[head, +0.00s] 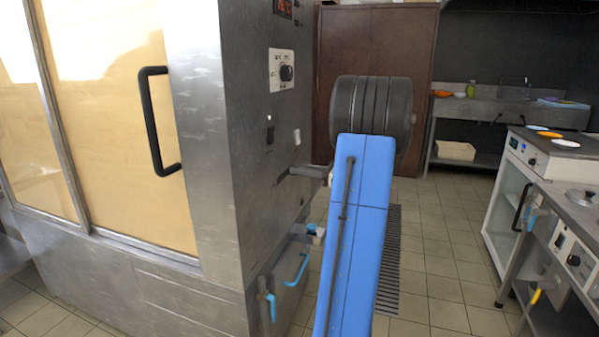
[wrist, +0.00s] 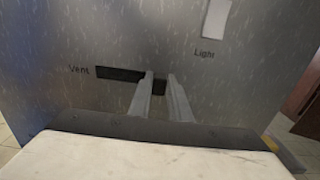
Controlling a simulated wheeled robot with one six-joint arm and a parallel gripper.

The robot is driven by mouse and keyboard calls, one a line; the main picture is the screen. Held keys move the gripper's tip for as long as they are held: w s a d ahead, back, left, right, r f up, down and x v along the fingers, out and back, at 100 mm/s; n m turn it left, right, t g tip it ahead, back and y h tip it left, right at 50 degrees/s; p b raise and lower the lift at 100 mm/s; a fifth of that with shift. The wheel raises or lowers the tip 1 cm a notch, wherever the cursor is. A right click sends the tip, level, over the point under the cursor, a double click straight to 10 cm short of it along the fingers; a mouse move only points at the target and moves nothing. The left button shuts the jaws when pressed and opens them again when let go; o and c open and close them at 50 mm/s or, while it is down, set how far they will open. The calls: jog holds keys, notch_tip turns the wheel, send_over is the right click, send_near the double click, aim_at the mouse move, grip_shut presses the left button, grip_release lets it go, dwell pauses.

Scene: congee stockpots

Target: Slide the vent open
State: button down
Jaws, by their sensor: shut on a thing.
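In the wrist view, a dark vent slot (wrist: 118,74) runs sideways across a steel panel, with the word "Vent" printed at its left. My gripper (wrist: 161,80) is at the slot's right end, its two pale fingers pointing at the panel. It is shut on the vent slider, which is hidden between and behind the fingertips. The slot's visible dark part lies to the left of the fingers. In the head view, my gripper (head: 287,174) reaches the side of the steel cabinet (head: 215,150); the slot cannot be made out there.
In the wrist view, a white light switch (wrist: 215,18) sits above right of the slot. In the head view, a control knob (head: 286,73) is higher on the panel, and blue handles (head: 297,270) are below. A counter (head: 565,165) stands at right, with tiled floor between.

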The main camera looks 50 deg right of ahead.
jog(key=c, duration=1.6)
grip_release()
jog(key=shift+d, duration=0.3)
jog(key=shift+c, duration=0.2)
jog(key=v, duration=1.7)
jog(key=shift+s, duration=0.15)
